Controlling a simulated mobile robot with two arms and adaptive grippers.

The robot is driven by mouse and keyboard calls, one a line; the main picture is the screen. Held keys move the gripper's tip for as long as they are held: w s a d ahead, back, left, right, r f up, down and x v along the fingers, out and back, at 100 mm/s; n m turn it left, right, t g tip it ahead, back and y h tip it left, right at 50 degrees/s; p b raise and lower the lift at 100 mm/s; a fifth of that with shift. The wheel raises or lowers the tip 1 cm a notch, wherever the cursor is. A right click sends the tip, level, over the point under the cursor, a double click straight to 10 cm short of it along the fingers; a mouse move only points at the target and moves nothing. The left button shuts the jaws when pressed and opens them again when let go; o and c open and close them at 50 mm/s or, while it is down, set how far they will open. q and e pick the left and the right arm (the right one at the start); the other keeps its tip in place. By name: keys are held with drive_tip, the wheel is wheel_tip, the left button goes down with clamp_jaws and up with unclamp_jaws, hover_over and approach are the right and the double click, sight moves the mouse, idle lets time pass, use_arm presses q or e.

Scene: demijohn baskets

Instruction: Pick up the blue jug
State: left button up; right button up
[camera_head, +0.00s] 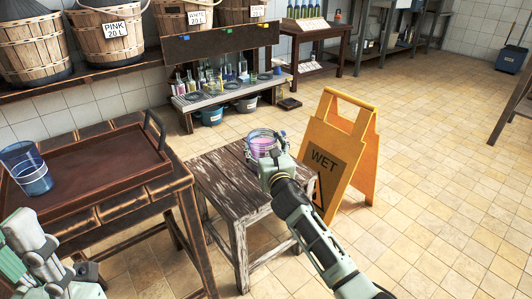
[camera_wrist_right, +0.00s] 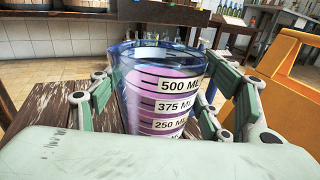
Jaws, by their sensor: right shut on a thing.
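A clear, blue-tinted measuring jug (camera_head: 262,139) with pink liquid stands upright on a worn wooden stool. My right gripper (camera_head: 268,150) is around it, shut on its sides. The right wrist view shows this jug (camera_wrist_right: 165,95) between the fingers, with marks such as 500 ML and 375 ML facing me. A second blue see-through jug (camera_head: 32,180) stands at the left on a brown tray (camera_head: 100,183), apart from both grippers. My left gripper (camera_head: 62,268) is partly in view at the bottom left; its fingertips do not show clearly.
The worn stool (camera_head: 230,193) stands beside a yellow WET floor sign (camera_head: 350,150), which is close to my right arm. The tray lies on a dark wooden table (camera_head: 120,215). Bottles stand on a low bench (camera_head: 228,93) behind. Tiled floor (camera_head: 440,120) at the right is clear.

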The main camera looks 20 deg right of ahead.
drive_tip(key=shift+d+r, duration=0.1)
drive_tip(key=shift+c, duration=0.6)
drive_tip(key=shift+r, duration=0.2)
